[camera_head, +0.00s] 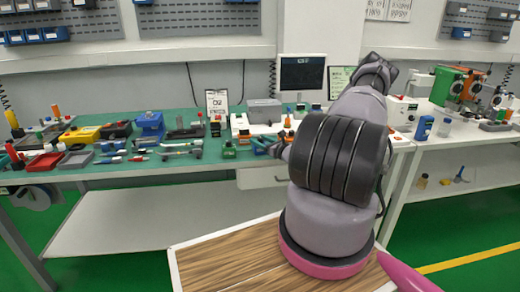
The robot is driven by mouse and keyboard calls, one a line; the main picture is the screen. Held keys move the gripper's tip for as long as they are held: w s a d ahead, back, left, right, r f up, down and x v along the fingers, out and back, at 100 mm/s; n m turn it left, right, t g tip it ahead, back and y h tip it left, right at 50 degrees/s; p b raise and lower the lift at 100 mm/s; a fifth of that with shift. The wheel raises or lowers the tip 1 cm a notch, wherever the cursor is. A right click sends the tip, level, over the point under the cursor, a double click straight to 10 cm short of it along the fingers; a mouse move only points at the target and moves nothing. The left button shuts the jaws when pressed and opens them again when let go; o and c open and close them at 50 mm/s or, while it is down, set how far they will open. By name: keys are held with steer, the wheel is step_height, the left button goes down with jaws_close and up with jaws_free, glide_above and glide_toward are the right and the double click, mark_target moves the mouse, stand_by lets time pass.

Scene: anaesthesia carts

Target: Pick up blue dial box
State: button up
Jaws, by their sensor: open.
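A small upright blue box (423,127) with a pale round face, which looks like the blue dial box, stands near the front of the right-hand white bench. Another blue device (150,127) stands on the green bench at the left; its details are too small to tell. My gripper (266,145) shows small and dark beside my arm, low over the front of the green bench. It is open, with nothing visible held, well left of the upright blue box. My arm hides part of the bench between them.
The green bench (110,177) carries many tools and small devices, with a monitor (302,72) at the back. A clear bottle (445,127) stands close right of the upright blue box. Green and orange machines (450,85) stand behind it.

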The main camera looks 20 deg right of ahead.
jaws_close()
stand_by(1.4)
